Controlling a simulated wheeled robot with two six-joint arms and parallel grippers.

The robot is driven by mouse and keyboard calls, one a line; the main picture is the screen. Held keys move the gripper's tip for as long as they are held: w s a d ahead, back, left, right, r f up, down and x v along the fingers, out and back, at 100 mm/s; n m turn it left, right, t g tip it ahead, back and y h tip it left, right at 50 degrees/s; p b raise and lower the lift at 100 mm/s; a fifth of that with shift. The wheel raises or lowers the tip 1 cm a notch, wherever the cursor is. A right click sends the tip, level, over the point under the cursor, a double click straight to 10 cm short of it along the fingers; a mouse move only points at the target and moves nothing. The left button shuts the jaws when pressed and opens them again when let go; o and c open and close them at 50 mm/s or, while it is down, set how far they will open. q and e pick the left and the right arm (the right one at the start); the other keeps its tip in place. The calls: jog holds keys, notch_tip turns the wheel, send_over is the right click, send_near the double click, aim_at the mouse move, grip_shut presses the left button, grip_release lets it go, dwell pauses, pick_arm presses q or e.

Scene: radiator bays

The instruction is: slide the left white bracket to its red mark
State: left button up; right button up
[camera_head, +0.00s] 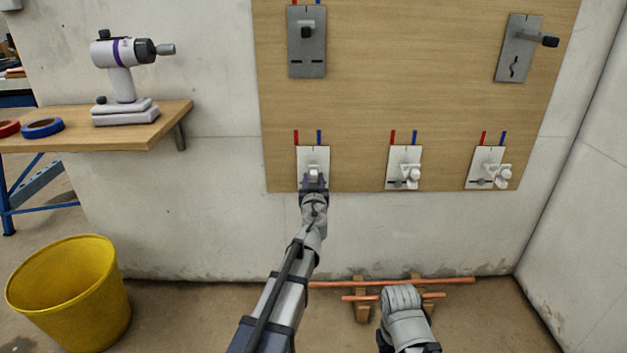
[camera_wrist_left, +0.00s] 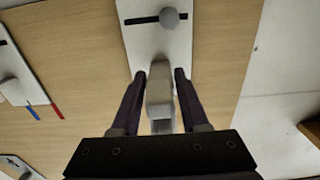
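The left plate (camera_head: 305,155) is the leftmost of the three white plates in the bottom row of the board. A red mark (camera_head: 296,138) and a blue mark (camera_head: 319,138) stand above it. Its white bracket (camera_wrist_left: 160,100) is mostly covered by my gripper in the head view. My left gripper (camera_head: 314,176) is at this plate. In the left wrist view, its dark fingers (camera_wrist_left: 160,75) stand one on each side of the bracket, very close to it; I cannot tell whether they touch. A grey knob (camera_wrist_left: 169,17) sits at the plate's dark slot. My right gripper's fingers do not show.
Two more white plates with brackets, the middle one (camera_head: 403,160) and the right one (camera_head: 485,160), are to the right. Grey plates (camera_head: 307,55) hang above. A wooden shelf (camera_head: 100,140) is left, over a yellow bucket (camera_head: 75,300). Copper pipes (camera_head: 450,281) lie low near my right arm.

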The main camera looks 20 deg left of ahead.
pick_arm(q)
grip_shut()
dwell(1.1)
